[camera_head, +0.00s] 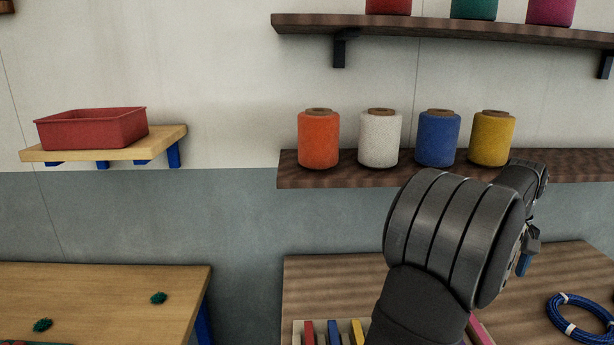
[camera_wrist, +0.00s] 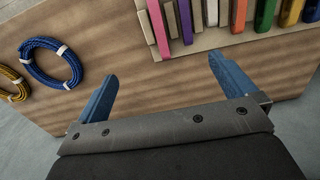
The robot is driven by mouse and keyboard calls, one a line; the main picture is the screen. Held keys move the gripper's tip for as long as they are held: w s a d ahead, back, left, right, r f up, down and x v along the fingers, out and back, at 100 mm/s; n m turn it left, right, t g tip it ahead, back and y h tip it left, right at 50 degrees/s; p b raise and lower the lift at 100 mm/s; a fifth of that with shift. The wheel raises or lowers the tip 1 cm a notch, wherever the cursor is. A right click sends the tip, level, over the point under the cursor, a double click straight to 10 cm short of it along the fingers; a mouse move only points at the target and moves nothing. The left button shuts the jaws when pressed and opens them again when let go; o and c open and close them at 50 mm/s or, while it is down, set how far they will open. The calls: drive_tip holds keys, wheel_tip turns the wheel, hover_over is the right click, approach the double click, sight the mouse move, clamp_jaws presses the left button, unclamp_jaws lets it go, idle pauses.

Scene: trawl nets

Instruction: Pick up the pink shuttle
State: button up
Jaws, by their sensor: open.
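The pink shuttle (camera_wrist: 158,30) is a slim bar at the left end of a row of coloured shuttles in a pale rack (camera_wrist: 205,42), at the top of the wrist view. In the head view, part of a pink bar (camera_head: 481,331) shows beside my arm, which hides most of it. My gripper (camera_wrist: 162,70) is open and empty, its two blue fingers apart over the brown table. The shuttle lies ahead of the gap between the fingers, apart from them. In the head view, a blue finger of my gripper (camera_head: 523,264) shows at the right.
Other shuttles, among them a purple one (camera_wrist: 185,22), stand close beside the pink one. A blue rope coil (camera_head: 583,318) lies on the brown table (camera_head: 330,285) at the right. Thread spools, such as the orange one (camera_head: 318,140), stand on a wall shelf behind my arm.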

drive_tip(key=c, duration=1.2)
drive_tip(key=f, duration=0.4)
drive_tip(key=s+f, duration=0.1)
drive_tip(key=f, duration=0.7)
drive_tip(key=shift+s+a+f, duration=0.1)
drive_tip(key=shift+s+f, duration=0.2)
drive_tip(key=shift+s, duration=0.1)
drive_tip(key=shift+s+f, duration=0.15)
drive_tip(key=shift+f, duration=2.45)
